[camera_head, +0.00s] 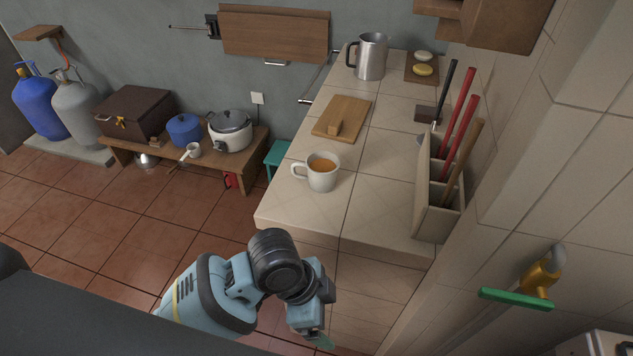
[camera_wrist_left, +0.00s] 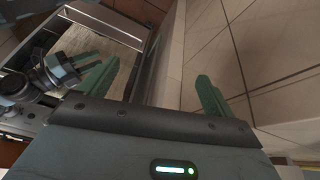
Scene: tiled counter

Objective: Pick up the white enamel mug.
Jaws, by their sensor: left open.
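The white mug (camera_head: 324,181) stands upright near the front left edge of the tiled counter (camera_head: 375,205), filled with an orange-brown liquid. Its handle points left. My left gripper (camera_head: 318,338) is below and in front of the counter's near edge, apart from the mug; the head view shows it only partly. In the left wrist view my left gripper (camera_wrist_left: 157,88) has its two green fingers wide apart with nothing between them. The mug does not show in that view.
A cutting board (camera_head: 354,108) with a small wooden block lies behind the mug. A metal pitcher (camera_head: 371,58) stands farther back. A tool holder (camera_head: 437,215) with long handles stands to the right by the tiled wall. Bare tiles lie between mug and holder.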

